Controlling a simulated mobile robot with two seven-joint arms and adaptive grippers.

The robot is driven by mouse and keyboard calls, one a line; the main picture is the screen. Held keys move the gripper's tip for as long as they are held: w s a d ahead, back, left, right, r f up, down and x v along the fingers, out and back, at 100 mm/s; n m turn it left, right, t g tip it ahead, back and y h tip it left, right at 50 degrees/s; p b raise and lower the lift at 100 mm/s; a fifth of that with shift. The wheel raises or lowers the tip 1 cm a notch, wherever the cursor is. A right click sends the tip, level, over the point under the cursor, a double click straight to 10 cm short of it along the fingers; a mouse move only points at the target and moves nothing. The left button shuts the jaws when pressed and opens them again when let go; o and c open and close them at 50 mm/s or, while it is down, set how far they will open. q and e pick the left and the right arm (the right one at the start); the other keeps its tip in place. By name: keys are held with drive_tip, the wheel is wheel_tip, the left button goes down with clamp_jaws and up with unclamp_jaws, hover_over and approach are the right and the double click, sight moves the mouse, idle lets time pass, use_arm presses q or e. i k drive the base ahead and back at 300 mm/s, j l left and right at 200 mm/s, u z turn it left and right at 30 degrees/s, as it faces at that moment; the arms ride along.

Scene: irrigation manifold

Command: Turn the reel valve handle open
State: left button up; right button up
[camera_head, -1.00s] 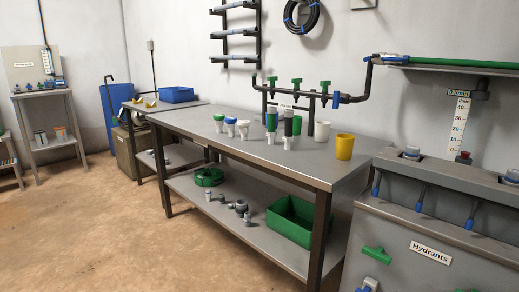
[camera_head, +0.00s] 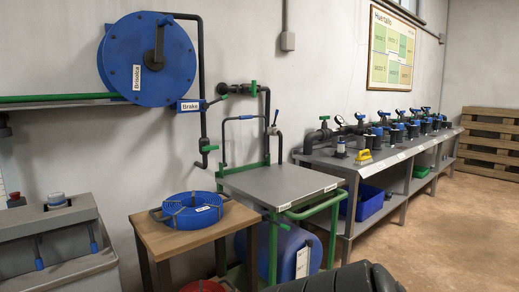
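A large blue hose reel (camera_head: 176,58) with a dark crank arm is fixed high on the wall at the left. A dark pipe (camera_head: 200,90) runs from its top down the wall and ends in a fitting with a green handle (camera_head: 209,149). A blue part labelled "Brake" (camera_head: 189,106) sits beside the reel's lower right. Another dark valve with a green handle (camera_head: 254,87) is to the right of the reel. I cannot tell from labels which green handle is the reel valve's. Neither gripper is in view.
A wooden table (camera_head: 185,236) with a blue coil stands below the reel. A grey-topped green cart (camera_head: 275,185) and a long bench (camera_head: 345,161) with several valves stand to the right. A grey cabinet (camera_head: 40,258) is at left. Floor is free at right.

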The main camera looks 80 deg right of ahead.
sight(208, 148)
drive_tip(key=z, duration=2.05)
drive_tip(key=i+l+u, duration=0.1)
drive_tip(key=l+u, duration=0.2)
drive_tip(key=l, duration=2.4)
